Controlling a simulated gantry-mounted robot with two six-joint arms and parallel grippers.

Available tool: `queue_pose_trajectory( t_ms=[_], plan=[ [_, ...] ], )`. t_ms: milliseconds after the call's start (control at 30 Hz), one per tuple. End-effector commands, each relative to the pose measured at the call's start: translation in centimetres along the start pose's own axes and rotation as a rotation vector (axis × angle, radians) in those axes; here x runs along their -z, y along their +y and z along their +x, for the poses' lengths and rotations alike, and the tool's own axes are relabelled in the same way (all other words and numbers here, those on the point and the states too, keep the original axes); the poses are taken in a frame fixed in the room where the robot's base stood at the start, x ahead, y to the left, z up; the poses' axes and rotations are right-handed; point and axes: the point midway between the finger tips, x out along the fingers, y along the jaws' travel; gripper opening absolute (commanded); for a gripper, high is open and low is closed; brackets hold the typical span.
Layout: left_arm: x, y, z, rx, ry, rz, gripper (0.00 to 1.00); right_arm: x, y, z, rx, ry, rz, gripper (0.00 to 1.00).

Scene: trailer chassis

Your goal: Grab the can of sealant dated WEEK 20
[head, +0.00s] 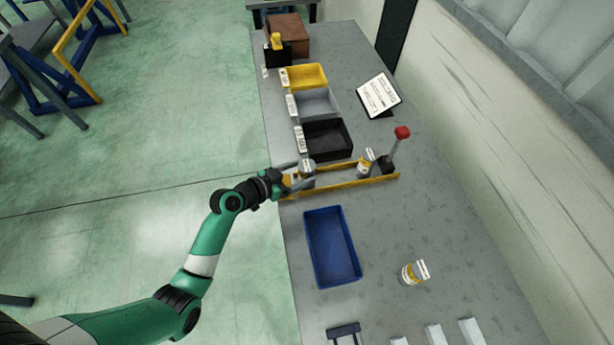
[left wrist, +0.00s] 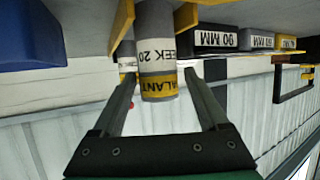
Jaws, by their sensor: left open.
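A grey can with a white and yellow label (left wrist: 157,60) shows in the left wrist view, with "EEK 20" and "ALANT" readable on it. In the head view this can (head: 307,168) stands at the left end of a yellow-railed rack (head: 345,187). My left gripper (left wrist: 160,78) is open, its fingers on either side of the can; I cannot tell whether they touch it. In the head view the left gripper (head: 297,179) reaches the rack from the left and partly hides the can. Another can (head: 365,162) stands farther right in the rack. My right gripper is not in view.
A third can (head: 414,272) stands on the grey table, right of a blue bin (head: 332,247). Black (head: 326,140), grey (head: 316,104) and yellow (head: 304,76) bins line the table beyond the rack. A red-topped post (head: 401,134) rises at the rack's right end.

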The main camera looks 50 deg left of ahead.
Motion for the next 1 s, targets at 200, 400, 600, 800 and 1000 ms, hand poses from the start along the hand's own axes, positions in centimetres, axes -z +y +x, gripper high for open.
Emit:
queue_pose_trajectory(
  t_ms=[200, 400, 600, 800, 1000],
  plan=[
    [0.0, 0.1, 0.9, -0.002, 0.000, 0.001, 0.77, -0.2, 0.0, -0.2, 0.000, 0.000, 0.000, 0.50],
    [-0.2, 0.3, 4.3, -0.002, 0.000, 0.001, 0.77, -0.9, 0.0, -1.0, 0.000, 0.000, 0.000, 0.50],
    [0.0, 0.2, 5.7, 0.001, 0.000, 0.001, 0.77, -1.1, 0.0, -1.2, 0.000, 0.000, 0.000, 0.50],
    [0.0, 0.2, 5.7, 0.001, 0.000, 0.000, 0.68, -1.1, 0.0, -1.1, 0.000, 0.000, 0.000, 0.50],
    [0.0, 0.2, 5.7, 0.001, 0.000, 0.000, 0.32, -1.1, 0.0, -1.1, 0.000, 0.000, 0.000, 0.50]
  ],
)
